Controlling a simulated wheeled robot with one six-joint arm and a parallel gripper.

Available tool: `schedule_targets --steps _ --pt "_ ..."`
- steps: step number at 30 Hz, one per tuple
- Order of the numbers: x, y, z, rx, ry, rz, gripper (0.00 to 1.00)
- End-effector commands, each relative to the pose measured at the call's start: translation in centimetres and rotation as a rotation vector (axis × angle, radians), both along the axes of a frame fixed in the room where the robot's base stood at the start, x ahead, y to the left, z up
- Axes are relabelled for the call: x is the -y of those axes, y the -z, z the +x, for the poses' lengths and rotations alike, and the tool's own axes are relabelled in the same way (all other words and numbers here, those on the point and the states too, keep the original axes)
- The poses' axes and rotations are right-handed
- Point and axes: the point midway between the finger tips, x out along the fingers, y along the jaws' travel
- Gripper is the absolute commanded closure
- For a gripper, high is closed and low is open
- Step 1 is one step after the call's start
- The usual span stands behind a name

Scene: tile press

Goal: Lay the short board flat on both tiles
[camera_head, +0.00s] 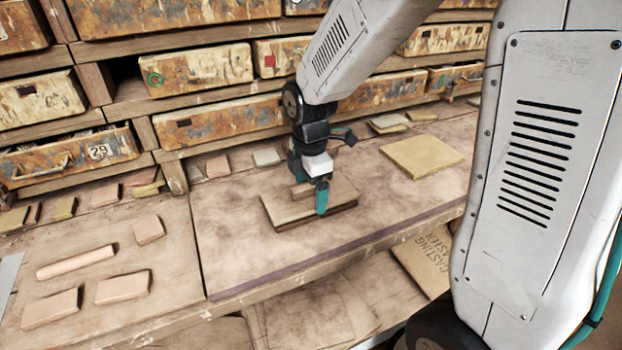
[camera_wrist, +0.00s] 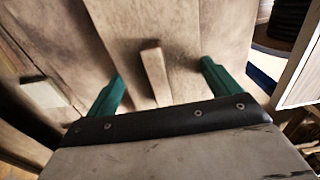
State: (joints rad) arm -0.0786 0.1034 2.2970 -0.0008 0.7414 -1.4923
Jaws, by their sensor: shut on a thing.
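The short board (camera_head: 335,197) is a brown wooden slab with a small raised block on top, on the middle of the bench. My gripper (camera_head: 309,187) points down over it, with one teal finger at its near edge. In the wrist view, the gripper (camera_wrist: 162,82) has its two fingers spread at opposite sides of the board (camera_wrist: 135,38), with the block between them. The gripper is shut on the board. The board looks roughly level. A darker layer shows under its near edge. I cannot tell whether that is tiles or shadow; no tile is clearly visible beneath.
A yellowish square slab (camera_head: 421,156) lies to the right on the bench. Several pale pink pieces and a clay roll (camera_head: 75,262) lie on the left board. Drawers (camera_head: 219,122) line the back, with small samples before them. Bare bench (camera_head: 235,245) surrounds the short board.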

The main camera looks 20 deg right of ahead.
Motion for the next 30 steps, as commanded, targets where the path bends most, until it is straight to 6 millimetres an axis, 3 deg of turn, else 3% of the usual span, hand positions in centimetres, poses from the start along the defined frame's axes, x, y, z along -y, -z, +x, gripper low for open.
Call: schedule_targets --steps 30 --pt "0.17 0.65 -0.01 0.000 0.000 0.000 0.39"
